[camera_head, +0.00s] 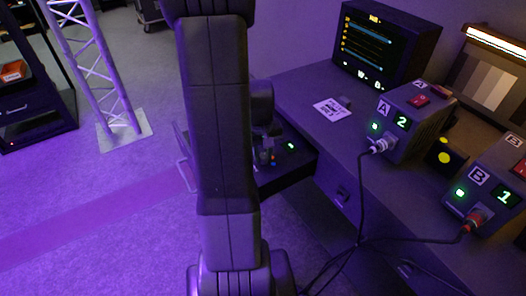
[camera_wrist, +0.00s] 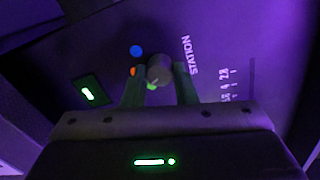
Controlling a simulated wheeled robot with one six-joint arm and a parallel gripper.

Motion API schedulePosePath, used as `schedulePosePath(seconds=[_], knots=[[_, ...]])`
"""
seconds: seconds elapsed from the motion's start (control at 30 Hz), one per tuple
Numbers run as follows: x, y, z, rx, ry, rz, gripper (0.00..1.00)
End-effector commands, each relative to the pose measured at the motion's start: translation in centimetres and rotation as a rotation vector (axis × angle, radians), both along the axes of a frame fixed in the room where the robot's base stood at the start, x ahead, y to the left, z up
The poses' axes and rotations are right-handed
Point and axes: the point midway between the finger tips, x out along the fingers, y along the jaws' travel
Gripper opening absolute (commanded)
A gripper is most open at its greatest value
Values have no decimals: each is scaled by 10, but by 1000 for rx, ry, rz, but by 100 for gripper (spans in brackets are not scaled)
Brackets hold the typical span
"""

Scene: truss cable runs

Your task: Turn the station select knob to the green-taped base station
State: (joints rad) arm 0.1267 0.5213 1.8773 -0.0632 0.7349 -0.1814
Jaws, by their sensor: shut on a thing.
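The round grey station knob (camera_wrist: 160,69) sits on a dark panel beside the printed word STATION in the wrist view. Blue (camera_wrist: 136,51), orange (camera_wrist: 134,72) and green (camera_wrist: 152,87) marks lie around its left and lower side. The green mark is partly hidden by the knob and my gripper. My gripper (camera_wrist: 159,76) has one finger on each side of the knob and is shut on it. A small lit green display (camera_wrist: 88,93) is left of the knob; its character is hard to read. In the head view my arm partly covers the panel (camera_head: 270,177).
Box A (camera_head: 418,120) shows 2 and box B (camera_head: 500,190) shows 1, both on the desk with cables plugged in. A monitor (camera_head: 385,45) stands behind them. A truss tower (camera_head: 95,65) and a dark rack (camera_head: 35,110) stand left; floor between is clear.

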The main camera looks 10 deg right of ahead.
Motion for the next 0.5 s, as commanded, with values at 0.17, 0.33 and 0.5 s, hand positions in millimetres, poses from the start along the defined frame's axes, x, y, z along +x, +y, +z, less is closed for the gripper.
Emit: schedulePosePath(seconds=[0.17,0.33,0.5], knots=[[0,0,1,0,-1,137,3],[0,0,1,-1,-2,239,3],[0,0,1,-1,-2,306,3]])
